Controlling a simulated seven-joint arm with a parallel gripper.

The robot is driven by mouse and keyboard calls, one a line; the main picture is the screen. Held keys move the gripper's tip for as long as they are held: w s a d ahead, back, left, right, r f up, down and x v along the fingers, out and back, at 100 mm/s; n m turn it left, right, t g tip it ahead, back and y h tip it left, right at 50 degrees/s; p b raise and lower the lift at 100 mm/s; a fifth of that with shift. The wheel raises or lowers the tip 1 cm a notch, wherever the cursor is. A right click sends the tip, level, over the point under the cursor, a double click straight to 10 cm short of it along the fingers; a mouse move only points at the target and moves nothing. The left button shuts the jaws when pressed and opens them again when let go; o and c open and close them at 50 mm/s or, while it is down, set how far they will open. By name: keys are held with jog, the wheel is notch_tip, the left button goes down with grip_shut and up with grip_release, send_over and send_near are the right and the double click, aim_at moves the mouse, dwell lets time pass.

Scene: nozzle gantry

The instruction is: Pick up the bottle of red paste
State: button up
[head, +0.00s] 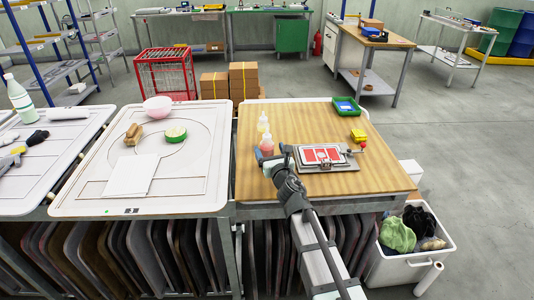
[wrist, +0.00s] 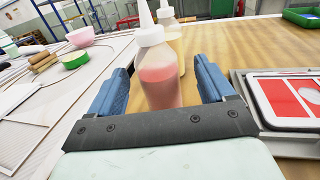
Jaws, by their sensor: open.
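The bottle of red paste (head: 266,145) stands upright on the wooden table, with a white cone tip and translucent body. In the wrist view the same red paste bottle (wrist: 160,82) stands between the two blue fingers. My gripper (wrist: 161,68) is open, with a finger on each side of the bottle and a visible gap to the right finger. Whether the left finger touches it I cannot tell. The bottle's base is hidden behind the gripper's dark crossbar. In the head view my gripper (head: 274,159) is small beside the bottle.
A bottle of pale yellow paste (head: 263,123) stands just behind the red one. A printing frame with a red-and-white panel (head: 322,155) lies close on the right. A yellow block (head: 358,135) and a green tray (head: 346,106) lie farther right. The table's back left is clear.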

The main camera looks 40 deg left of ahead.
aim_at(266, 144)
jog(key=x, duration=0.5)
jog(key=shift+s, duration=0.15)
jog(key=c, duration=0.8)
